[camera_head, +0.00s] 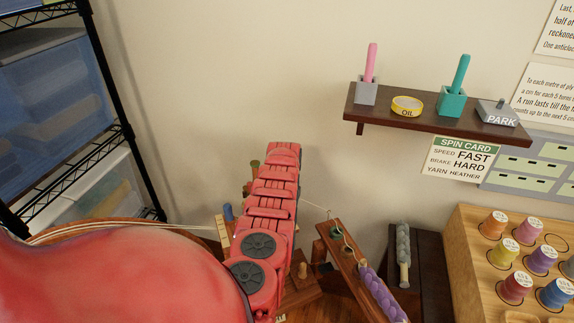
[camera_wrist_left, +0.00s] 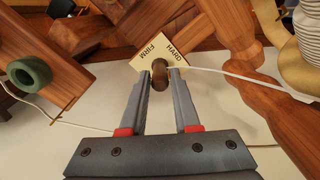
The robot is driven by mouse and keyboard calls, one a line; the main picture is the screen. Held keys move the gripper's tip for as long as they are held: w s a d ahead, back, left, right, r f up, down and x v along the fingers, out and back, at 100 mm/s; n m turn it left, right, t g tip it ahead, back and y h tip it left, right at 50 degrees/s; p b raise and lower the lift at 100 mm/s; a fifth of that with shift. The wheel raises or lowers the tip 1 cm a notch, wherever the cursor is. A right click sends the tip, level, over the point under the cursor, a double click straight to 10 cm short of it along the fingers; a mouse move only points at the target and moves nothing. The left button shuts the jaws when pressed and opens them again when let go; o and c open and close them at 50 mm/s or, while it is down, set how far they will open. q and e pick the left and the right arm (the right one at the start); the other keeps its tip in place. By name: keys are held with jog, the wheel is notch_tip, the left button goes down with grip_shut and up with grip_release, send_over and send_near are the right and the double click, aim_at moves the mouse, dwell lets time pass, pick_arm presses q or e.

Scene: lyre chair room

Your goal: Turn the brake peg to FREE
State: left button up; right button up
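In the left wrist view, the brown brake peg (camera_wrist_left: 160,75) stands in front of a small cream plate (camera_wrist_left: 150,54) reading FIRM and HARD. No FREE mark is readable. The fingers of my left gripper (camera_wrist_left: 161,78) stand on either side of the peg, very near it; I cannot tell whether they touch it. A white yarn or cord (camera_wrist_left: 230,73) runs off to the right from near the peg. In the head view my red left arm covers the gripper and peg. My right gripper is not in view.
Wooden beams (camera_wrist_left: 225,25) and a green ring (camera_wrist_left: 29,73) stand near the fingers. A wall shelf (camera_head: 440,120) holds pegs, an OIL ring and a PARK block. The SPIN CARD (camera_head: 461,158) reads BRAKE HARD. A spool rack (camera_head: 470,275) is at right, a wire rack (camera_head: 125,130) at left.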

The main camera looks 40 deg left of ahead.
pick_arm(q)
jog(key=o, duration=0.3)
jog(key=shift+r, duration=0.1)
jog(key=shift+w+r, duration=0.1)
jog(key=shift+r, duration=0.2)
notch_tip(320, 180, up, 5)
jog(key=shift+d+r+p, duration=0.1)
jog(key=shift+p, duration=1)
notch_tip(320, 180, up, 11)
jog(key=shift+r, duration=0.2)
jog(key=shift+f, duration=0.1)
